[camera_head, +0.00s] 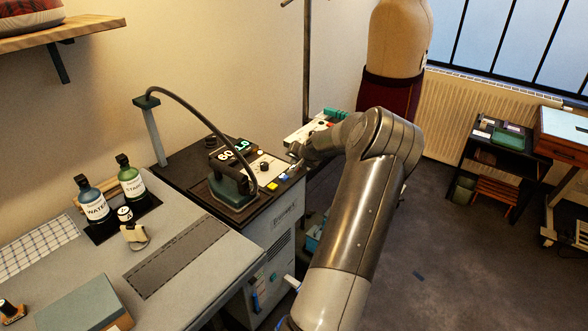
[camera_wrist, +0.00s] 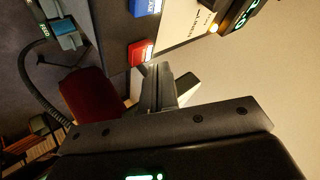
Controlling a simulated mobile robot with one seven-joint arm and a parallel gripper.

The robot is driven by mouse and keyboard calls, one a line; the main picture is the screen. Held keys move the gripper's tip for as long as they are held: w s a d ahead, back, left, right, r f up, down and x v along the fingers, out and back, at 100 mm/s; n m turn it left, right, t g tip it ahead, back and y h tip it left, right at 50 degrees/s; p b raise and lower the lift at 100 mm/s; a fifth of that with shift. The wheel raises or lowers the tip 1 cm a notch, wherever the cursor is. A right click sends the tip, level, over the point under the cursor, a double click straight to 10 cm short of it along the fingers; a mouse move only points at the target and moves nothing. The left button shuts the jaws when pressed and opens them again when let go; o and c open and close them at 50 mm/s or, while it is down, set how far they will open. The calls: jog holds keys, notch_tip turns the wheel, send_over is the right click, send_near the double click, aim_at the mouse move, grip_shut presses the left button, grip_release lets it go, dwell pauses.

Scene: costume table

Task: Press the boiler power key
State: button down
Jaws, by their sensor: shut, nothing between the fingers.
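The boiler's control panel (camera_head: 262,166) is a pale plate with small keys beside the iron. A blue key (camera_head: 285,178) and a yellow key (camera_head: 272,186) show at its front edge. In the wrist view a red key (camera_wrist: 140,52) with a white label sits next to the blue key (camera_wrist: 147,8). The labels are too small to read, so I cannot tell which is the power key. My gripper (camera_head: 297,158) is over the right end of the panel. Its shut, empty fingers (camera_wrist: 152,72) are close to the red key; contact is unclear. The red key is hidden in the head view.
Bottles, blue (camera_head: 91,202) and green (camera_head: 131,180), stand on the ironing table. A mannequin (camera_head: 398,45) stands behind.

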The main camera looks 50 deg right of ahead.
jog(key=shift+f, duration=0.35)
jog(key=shift+f, duration=0.5)
dwell(0.6)
jog(key=shift+r, duration=0.95)
notch_tip(320, 180, up, 6)
dwell(0.4)
dwell(0.4)
